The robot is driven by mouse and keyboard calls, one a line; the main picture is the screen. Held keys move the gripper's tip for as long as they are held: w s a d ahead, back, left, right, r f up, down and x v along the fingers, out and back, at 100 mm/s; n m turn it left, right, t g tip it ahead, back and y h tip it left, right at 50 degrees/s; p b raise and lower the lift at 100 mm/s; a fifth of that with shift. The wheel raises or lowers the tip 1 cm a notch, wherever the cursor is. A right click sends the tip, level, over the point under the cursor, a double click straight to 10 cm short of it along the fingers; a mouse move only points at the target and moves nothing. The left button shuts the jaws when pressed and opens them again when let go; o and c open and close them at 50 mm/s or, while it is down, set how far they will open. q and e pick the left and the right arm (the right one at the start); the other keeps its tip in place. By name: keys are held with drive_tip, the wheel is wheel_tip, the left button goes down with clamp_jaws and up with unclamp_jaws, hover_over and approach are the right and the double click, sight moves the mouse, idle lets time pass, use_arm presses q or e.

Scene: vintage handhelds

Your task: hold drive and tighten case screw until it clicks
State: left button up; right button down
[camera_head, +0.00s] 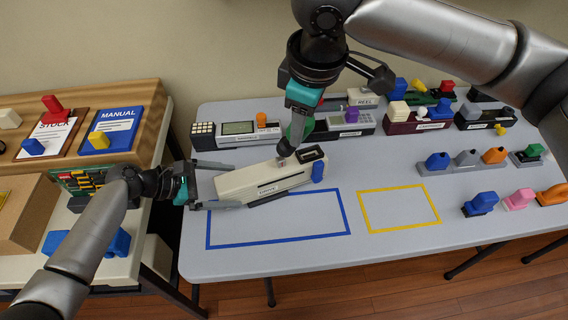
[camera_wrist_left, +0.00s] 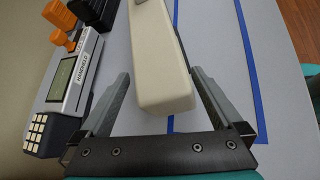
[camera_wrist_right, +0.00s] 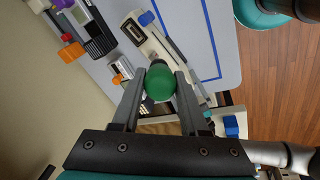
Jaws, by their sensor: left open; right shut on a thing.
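The drive is a long cream case (camera_head: 262,183) with a dark slot and a blue part at its right end, lying slantwise on the grey table. My left gripper (camera_head: 236,187) is open, its fingers on either side of the drive's left end; the left wrist view shows the cream end (camera_wrist_left: 167,90) between them, with a gap at the left finger. My right gripper (camera_head: 300,112) is shut on a green screwdriver handle (camera_wrist_right: 160,82), above the drive's far edge. Its tip seems to meet a small metallic piece (camera_head: 283,158) there; the screw itself is too small to make out.
A handheld with an orange knob (camera_head: 240,133) and a grey device with a purple knob (camera_head: 345,124) stand close behind the drive. Several colored blocks stand right. A side table (camera_head: 120,268) is at left.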

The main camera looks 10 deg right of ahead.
use_arm(q)
drive_tip(key=v, duration=0.6)
drive_tip(key=shift+a+r, duration=0.2)
drive_tip(key=shift+a, duration=0.1)
drive_tip(key=v, duration=1.2)
drive_tip(key=shift+s, duration=0.2)
use_arm(e)
drive_tip(key=shift+s, duration=0.1)
